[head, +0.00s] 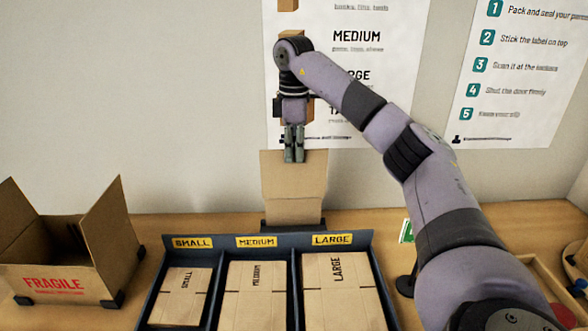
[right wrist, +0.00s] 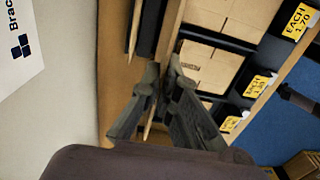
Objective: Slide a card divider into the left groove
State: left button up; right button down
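A brown card divider (head: 293,180) stands upright, broad side facing me, above a dark slotted stand (head: 293,223) at the back of the table. My right gripper (head: 294,158) points straight down with its fingers over the card's top edge. In the right wrist view the fingers (right wrist: 165,72) close in on a thin brown edge (right wrist: 150,122) between them. A lower, slightly narrower brown panel shows beneath; I cannot tell whether it is a second card. The card's lower edge and the grooves are not clear. My left gripper is not in view.
A blue tray (head: 291,275) with SMALL, MEDIUM and LARGE cartons lies in front of the stand. An open FRAGILE carton (head: 55,282) with raised flaps stands on the left. The wall is close behind. Bare table (head: 195,222) lies between carton and stand.

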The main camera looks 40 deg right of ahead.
jog(key=shift+r+p, duration=0.3)
jog(key=shift+r, duration=0.6)
notch_tip(320, 180, up, 17)
jog(key=p, duration=1.7)
jog(key=shift+f, duration=0.15)
